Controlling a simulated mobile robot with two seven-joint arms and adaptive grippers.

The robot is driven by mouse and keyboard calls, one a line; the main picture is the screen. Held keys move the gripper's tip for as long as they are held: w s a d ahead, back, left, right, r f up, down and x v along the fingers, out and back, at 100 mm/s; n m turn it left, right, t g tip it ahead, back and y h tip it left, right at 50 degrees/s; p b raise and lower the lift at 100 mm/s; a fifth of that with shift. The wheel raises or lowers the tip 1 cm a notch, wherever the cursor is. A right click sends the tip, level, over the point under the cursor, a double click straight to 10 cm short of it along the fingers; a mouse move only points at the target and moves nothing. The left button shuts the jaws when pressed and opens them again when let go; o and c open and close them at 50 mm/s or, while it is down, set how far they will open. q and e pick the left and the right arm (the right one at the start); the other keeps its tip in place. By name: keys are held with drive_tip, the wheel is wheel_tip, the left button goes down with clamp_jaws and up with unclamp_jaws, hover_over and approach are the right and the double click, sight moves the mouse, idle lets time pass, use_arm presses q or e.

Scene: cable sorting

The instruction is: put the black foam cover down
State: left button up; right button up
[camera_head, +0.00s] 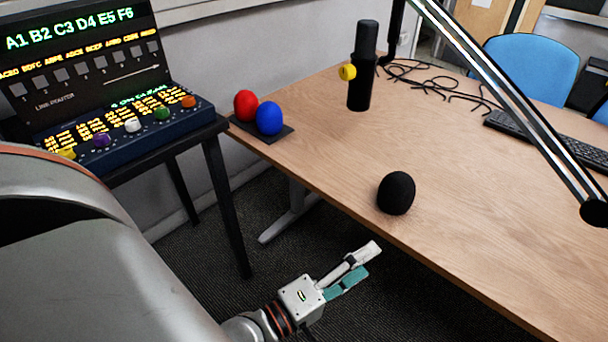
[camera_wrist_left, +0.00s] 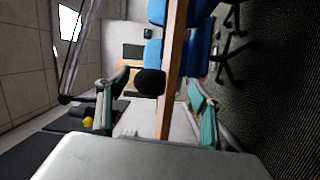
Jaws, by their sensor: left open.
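The black foam cover (camera_head: 396,193) stands on the wooden table (camera_head: 470,200) near its front edge. It also shows in the left wrist view (camera_wrist_left: 150,81), beyond the fingers and against the table edge. My left gripper (camera_head: 364,264) is off the table's front edge, below and left of the cover in the head view, and apart from it. Its teal-padded fingers are spread, with nothing between them in the left wrist view (camera_wrist_left: 155,110). My right gripper is not in view.
A black microphone (camera_head: 362,70) with a yellow knob stands at the back. Red (camera_head: 246,105) and blue (camera_head: 268,118) foam covers sit on a dark pad (camera_head: 272,136). A boom arm (camera_head: 500,90), loose cables (camera_head: 430,80) and a keyboard (camera_head: 510,124) lie right. A control panel (camera_head: 130,128) stands left.

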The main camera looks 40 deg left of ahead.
use_arm(q)
drive_tip(key=s+a+f+m+g+y, duration=0.1)
drive_tip(key=s+a+f+m+g, duration=0.1)
drive_tip(key=s+f+m, duration=0.4)
drive_tip(key=s+a+f+m+g+y, duration=0.1)
drive_tip(key=s+f+m+g, duration=0.4)
drive_tip(key=f+m, duration=0.7)
drive_tip(key=shift+s+a+f+m, duration=0.2)
drive_tip(key=shift+s+a+m, duration=0.1)
drive_tip(key=shift+s+a, duration=0.3)
